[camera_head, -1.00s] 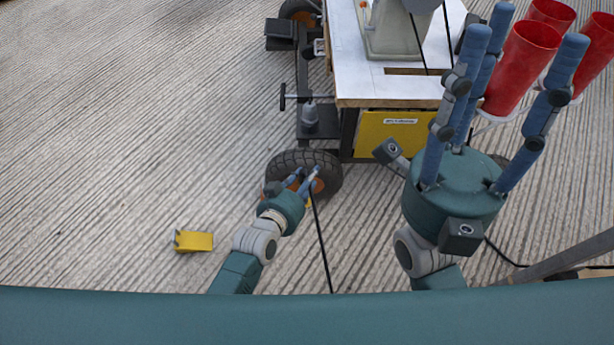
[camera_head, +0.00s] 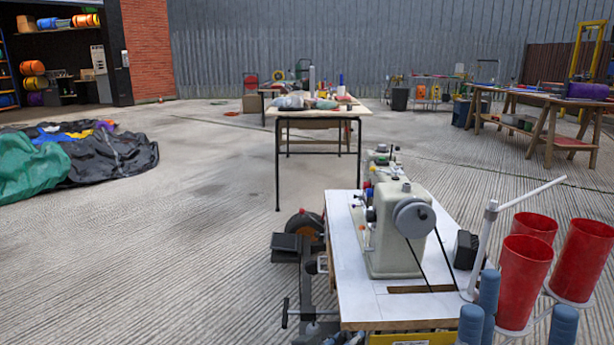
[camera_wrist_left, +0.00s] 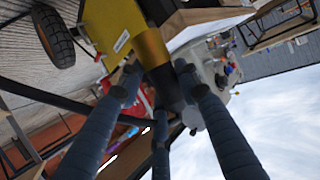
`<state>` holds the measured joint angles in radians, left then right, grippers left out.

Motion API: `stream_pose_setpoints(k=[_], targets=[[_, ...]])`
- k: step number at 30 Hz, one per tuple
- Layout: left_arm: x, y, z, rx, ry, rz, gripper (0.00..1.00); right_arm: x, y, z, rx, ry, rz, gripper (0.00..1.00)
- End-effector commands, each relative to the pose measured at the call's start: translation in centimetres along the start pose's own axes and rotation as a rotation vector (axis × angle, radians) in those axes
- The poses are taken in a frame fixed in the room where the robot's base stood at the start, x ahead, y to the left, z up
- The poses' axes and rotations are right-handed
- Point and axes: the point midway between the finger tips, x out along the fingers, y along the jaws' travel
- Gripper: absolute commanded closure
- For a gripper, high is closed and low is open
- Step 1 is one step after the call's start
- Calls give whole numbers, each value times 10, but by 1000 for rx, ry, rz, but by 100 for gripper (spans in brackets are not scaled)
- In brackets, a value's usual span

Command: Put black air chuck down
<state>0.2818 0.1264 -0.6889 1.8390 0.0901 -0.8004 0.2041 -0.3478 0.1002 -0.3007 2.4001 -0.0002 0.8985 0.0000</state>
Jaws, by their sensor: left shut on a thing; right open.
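In the left wrist view my left gripper (camera_wrist_left: 160,85) has its blue fingers closed around a dark, rounded piece, which I take to be the black air chuck (camera_wrist_left: 166,92). The fingers hide part of it. A yellow surface lies right beyond it. My left gripper is not clearly visible in the head view. In the head view only the blue fingertips of my right gripper (camera_head: 515,322) show at the bottom right. They are spread apart, in front of the red cones, with nothing seen between them.
The sewing machine (camera_head: 396,235) stands on a white-topped cart (camera_head: 350,290). Several red cones (camera_head: 525,275) stand at its right. A cart wheel (camera_wrist_left: 53,37) shows in the left wrist view. A work table (camera_head: 315,112) stands farther back. Concrete floor (camera_head: 150,270) at left is clear.

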Motion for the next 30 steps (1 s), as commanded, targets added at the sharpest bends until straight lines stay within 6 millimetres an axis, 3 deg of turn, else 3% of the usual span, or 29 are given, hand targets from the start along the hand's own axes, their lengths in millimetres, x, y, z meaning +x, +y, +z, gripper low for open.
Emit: stream_pose_setpoints(k=[1, 3, 9, 21, 25, 30], targets=[[-10, 4, -29, 19, 12, 3, 95, 0, 0, 0, 0, 0, 0, 56], [-26, 9, -55, 17, 11, -7, 95, 0, 0, 0, 0, 0, 0, 56], [-85, 0, -100, -38, 11, -133, 95, 0, 0, 0, 0, 1, 0, 56], [-193, -69, -134, -196, 7, -481, 95, 0, 0, 0, -1, 1, 0, 56], [-211, -82, -138, -225, 2, -540, 95, 0, 0, 0, -1, 1, 0, 56], [-218, -87, -139, -237, -2, -564, 95, 0, 0, 0, -1, 1, 0, 56]])
